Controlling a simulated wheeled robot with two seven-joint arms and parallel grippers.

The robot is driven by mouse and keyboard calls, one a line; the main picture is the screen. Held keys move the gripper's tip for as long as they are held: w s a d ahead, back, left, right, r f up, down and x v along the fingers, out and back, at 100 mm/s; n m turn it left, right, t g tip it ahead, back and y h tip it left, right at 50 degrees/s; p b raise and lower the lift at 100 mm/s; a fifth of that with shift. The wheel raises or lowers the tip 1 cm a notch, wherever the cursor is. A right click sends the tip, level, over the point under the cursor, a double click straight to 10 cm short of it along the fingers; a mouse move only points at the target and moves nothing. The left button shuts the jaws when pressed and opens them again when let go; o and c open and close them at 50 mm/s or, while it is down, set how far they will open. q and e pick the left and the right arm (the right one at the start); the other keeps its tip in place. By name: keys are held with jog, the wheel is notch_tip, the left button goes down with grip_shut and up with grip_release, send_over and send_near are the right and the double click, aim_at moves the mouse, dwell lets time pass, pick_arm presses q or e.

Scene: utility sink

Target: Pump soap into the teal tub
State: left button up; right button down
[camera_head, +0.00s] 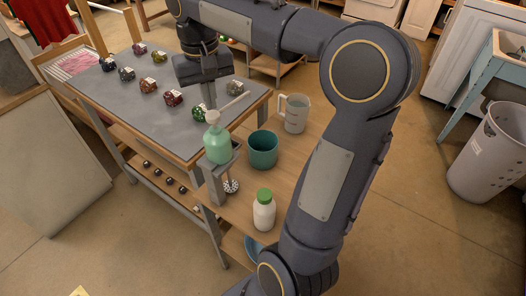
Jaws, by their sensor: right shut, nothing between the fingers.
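The teal tub (263,158) stands to the right of the bottle on a wooden shelf, and looks empty. My right gripper (208,98) is shut and empty, pointing down just above the pump head. I cannot tell whether it touches the pump. My left gripper is not in view.
A grey measuring jug (295,113) stands behind the tub, and a white bottle with a green cap (264,214) in front. A round brush (231,186) is below the soap bottle. Several small coloured items cover the grey tabletop (115,92). A laundry basket (482,165) stands at right.

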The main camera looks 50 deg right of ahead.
aim_at(212, 113)
jog(key=shift+f, duration=0.15)
dwell(0.4)
jog(key=shift+f+b, duration=1.05)
jog(key=shift+f, duration=0.4)
jog(key=shift+r, duration=0.1)
jog(key=shift+r+p, duration=1.45)
jog(key=shift+p, duration=0.1)
jog(key=shift+f, duration=0.2)
